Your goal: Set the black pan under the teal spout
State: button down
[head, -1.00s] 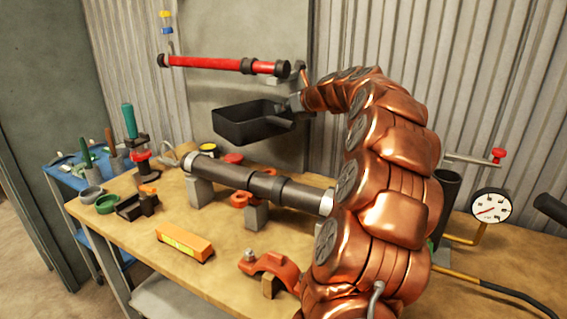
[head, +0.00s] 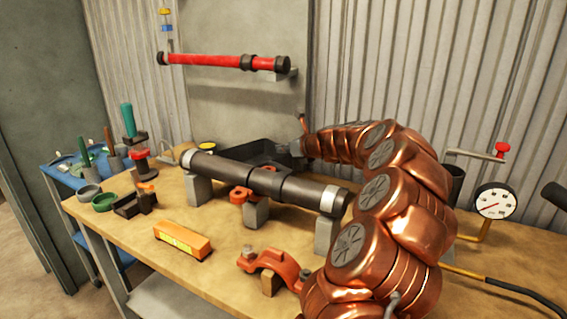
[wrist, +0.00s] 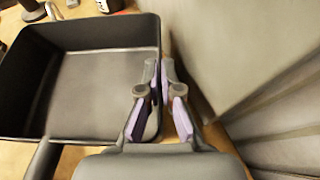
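The black pan (head: 262,150) is a rectangular, open-topped tray with a handle. In the head view it is low behind the dark pipe, which hides its front; I cannot tell whether it touches the bench. In the wrist view the empty pan (wrist: 100,75) fills the left side, looking level. My gripper (wrist: 159,75) is shut on its right wall, one finger on each side; in the head view my gripper (head: 297,148) is at the pan's right end. A teal upright cylinder (head: 128,120) stands at the bench's left; I cannot tell whether it is the spout.
The dark pipe (head: 265,181) rests on grey blocks in front of the pan. A red pipe (head: 215,62) is on the wall above. An orange box (head: 183,240) and orange clamp (head: 272,265) lie in front. A gauge (head: 495,201) stands right.

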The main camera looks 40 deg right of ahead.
jog(key=shift+f+b, duration=0.35)
jog(key=shift+f, duration=1.7)
jog(key=shift+f, duration=0.15)
jog(key=c, duration=1.3)
grip_release()
